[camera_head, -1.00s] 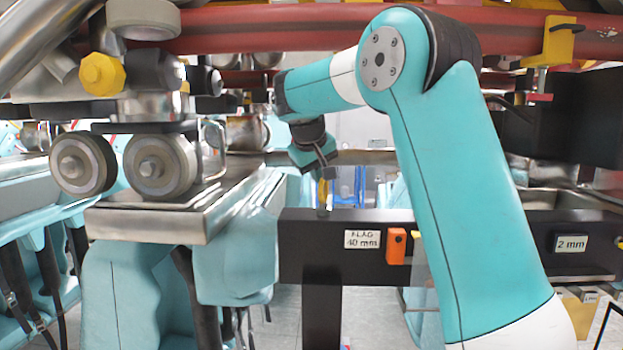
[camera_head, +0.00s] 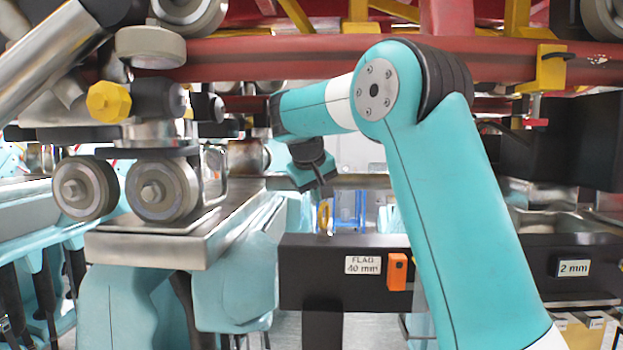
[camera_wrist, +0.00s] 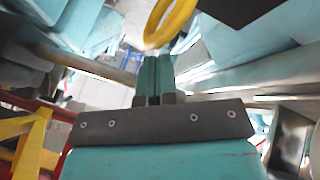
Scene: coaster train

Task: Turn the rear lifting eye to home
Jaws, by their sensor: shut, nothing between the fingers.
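The lifting eye is a yellow ring (camera_head: 323,217) standing upright on the dark beam (camera_head: 460,262) in the head view. It shows as a narrow oval with an opening. In the wrist view the ring (camera_wrist: 170,22) is at the top, cut off by the frame edge, just beyond my fingertips. My gripper (camera_wrist: 154,57) is shut and empty, its two teal fingers together. In the head view my gripper (camera_head: 318,180) is just above the ring, its fingers hard to make out. I cannot tell whether they touch the ring. No home mark is readable.
A wheel assembly (camera_head: 160,190) stands at left. A red rail (camera_head: 270,58) crosses above. The wrist view shows yellow framework (camera_wrist: 32,145) at lower left.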

